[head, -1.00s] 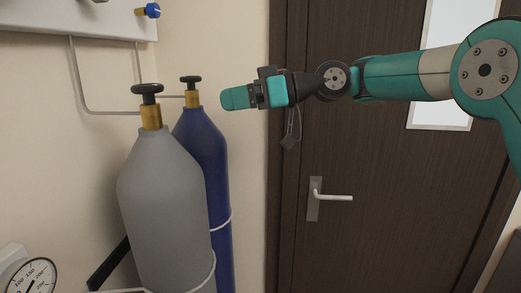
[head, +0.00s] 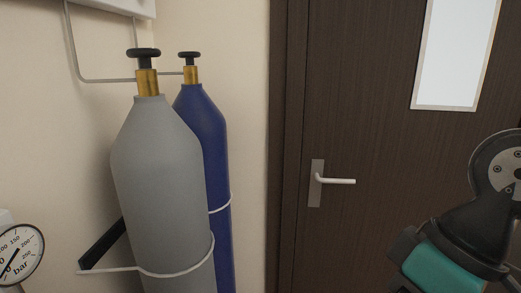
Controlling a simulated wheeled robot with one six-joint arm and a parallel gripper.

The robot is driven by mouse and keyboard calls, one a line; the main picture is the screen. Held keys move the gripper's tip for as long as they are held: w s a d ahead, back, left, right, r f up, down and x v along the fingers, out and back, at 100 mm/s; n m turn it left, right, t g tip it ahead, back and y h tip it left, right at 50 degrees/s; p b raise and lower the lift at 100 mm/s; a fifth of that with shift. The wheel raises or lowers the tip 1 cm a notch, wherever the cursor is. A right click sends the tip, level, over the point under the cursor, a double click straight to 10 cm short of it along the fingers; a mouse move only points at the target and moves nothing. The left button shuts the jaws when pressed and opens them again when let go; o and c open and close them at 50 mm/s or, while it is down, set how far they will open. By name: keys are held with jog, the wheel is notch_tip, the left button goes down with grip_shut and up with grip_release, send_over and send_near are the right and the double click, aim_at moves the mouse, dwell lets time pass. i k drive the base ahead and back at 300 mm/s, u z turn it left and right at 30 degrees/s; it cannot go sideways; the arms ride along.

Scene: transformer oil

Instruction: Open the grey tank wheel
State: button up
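The grey tank (head: 163,185) stands upright at the left, held by a white strap. Its black wheel (head: 143,56) sits on top of a brass valve (head: 148,83). Nothing touches the wheel, and I cannot tell how far it is turned. Part of my arm, dark and teal, shows at the lower right, well away from the tank. My gripper's fingers do not show in the picture.
A blue tank (head: 208,135) with its own black wheel (head: 189,56) stands close behind the grey one. A gauge (head: 18,258) is at the lower left. A dark door (head: 370,130) with a handle (head: 336,181) fills the right. A pipe runs behind the wheels.

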aim_at(144, 55)
jog(key=k, duration=0.5)
jog(key=z, duration=0.7)
jog(key=i, duration=0.9)
jog(key=u, duration=1.85)
